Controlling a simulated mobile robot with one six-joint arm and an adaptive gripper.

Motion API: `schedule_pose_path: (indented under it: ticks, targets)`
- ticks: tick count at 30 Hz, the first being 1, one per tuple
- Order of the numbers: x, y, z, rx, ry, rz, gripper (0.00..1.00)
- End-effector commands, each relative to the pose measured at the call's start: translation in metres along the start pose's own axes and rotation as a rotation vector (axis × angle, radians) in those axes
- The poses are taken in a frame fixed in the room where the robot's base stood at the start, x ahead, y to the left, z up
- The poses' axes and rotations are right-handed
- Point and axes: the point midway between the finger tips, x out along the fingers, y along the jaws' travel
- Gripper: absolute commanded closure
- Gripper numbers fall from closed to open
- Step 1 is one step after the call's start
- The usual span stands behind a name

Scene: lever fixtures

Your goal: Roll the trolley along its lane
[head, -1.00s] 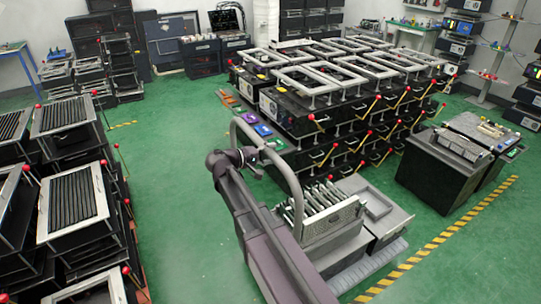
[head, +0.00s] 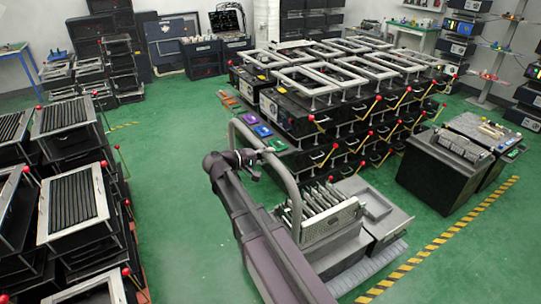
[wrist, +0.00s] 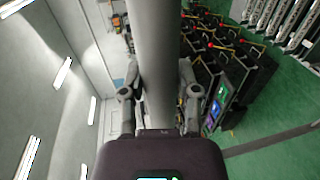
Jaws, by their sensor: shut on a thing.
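The trolley's bent grey tube handle (head: 286,172) rises in an arch near the middle of the head view. My gripper (head: 247,162) is at the handle's left side, below the top bend. In the wrist view, the tube (wrist: 154,35) runs up between the two fingers of my gripper (wrist: 158,78), one on each side. My gripper is shut on this tube. The far ends of the fingers are partly hidden by the tube. My arm covers the left part of the trolley's base, so I cannot tell how its body meets the grey slatted unit beside it.
The grey slatted unit (head: 330,228) stands just right of the handle. Stacked black units with red-knobbed levers (head: 340,110) stand behind. More stacks (head: 72,200) line the left side. Green floor (head: 175,190) is clear between them. Yellow-black tape (head: 440,240) crosses the right floor.

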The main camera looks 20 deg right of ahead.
Motion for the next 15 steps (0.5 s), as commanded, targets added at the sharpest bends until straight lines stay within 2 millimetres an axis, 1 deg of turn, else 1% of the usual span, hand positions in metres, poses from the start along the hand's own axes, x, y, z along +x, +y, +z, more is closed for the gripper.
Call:
schedule_pose_path:
  ticks: [1,4,13,14,15]
  targets:
    - [-0.0060,-0.0023,0.0001,0.000,0.002,-0.005,1.00]
    - [-0.0101,-0.0032,0.0003,0.000,0.002,-0.005,1.00]
    - [-0.0098,-0.0030,0.0005,0.000,0.000,-0.004,1.00]
    - [-0.0098,-0.0030,0.0005,0.000,0.000,-0.004,0.53]
    - [-0.0098,-0.0030,0.0005,0.000,0.000,-0.004,0.41]
